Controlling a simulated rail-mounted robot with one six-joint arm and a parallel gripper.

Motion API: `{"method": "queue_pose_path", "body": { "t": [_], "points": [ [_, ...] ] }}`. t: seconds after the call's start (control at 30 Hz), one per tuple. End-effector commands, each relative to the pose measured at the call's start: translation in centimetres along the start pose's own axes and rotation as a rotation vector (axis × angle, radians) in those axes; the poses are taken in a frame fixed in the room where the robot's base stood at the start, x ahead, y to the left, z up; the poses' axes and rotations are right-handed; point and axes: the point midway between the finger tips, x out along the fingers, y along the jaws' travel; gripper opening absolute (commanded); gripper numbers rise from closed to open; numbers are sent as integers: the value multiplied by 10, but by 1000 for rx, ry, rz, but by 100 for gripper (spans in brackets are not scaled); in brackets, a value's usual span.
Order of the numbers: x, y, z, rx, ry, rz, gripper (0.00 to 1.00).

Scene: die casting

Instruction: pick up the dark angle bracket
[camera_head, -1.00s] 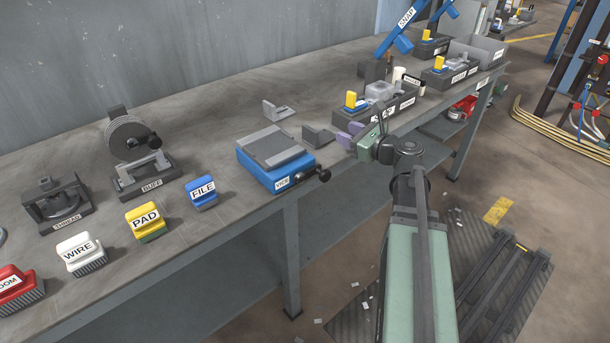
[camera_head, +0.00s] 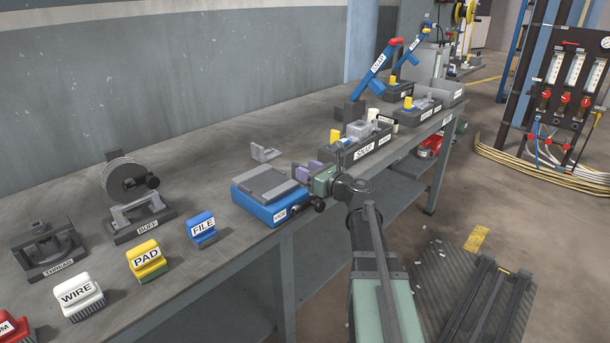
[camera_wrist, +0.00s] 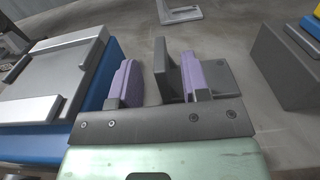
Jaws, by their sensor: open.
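The dark angle bracket stands on the bench in the wrist view, with its upright plate (camera_wrist: 162,70) between my two purple fingers and its flat leg (camera_wrist: 217,76) reaching right behind the right finger. My gripper (camera_wrist: 157,82) is open around the upright plate, with a visible gap to the left finger; the gap to the right finger is small, and I cannot tell whether they touch. In the head view my gripper (camera_head: 308,170) is low at the bench, just right of the blue vise, and mostly hides the bracket.
The blue vise (camera_head: 270,202) stands close on the left; it also shows in the wrist view (camera_wrist: 50,75). A lighter grey bracket (camera_head: 265,152) lies behind it. The black SNAP tray (camera_head: 362,153) is to the right. Bench space behind my gripper is clear.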

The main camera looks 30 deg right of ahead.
Motion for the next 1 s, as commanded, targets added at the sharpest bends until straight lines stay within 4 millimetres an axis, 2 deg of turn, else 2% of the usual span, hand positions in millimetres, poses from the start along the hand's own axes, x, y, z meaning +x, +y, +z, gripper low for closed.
{"method": "queue_pose_path", "body": {
  "t": [0.03,0.13,0.37,0.67,1.0],
  "points": [
    [12,-2,-2,0,0,3,43],
    [31,-2,-1,0,0,2,43],
    [36,-1,-1,0,0,1,43],
    [35,-1,-1,0,0,1,0],
    [35,-1,-1,0,0,1,0]
  ]
}}
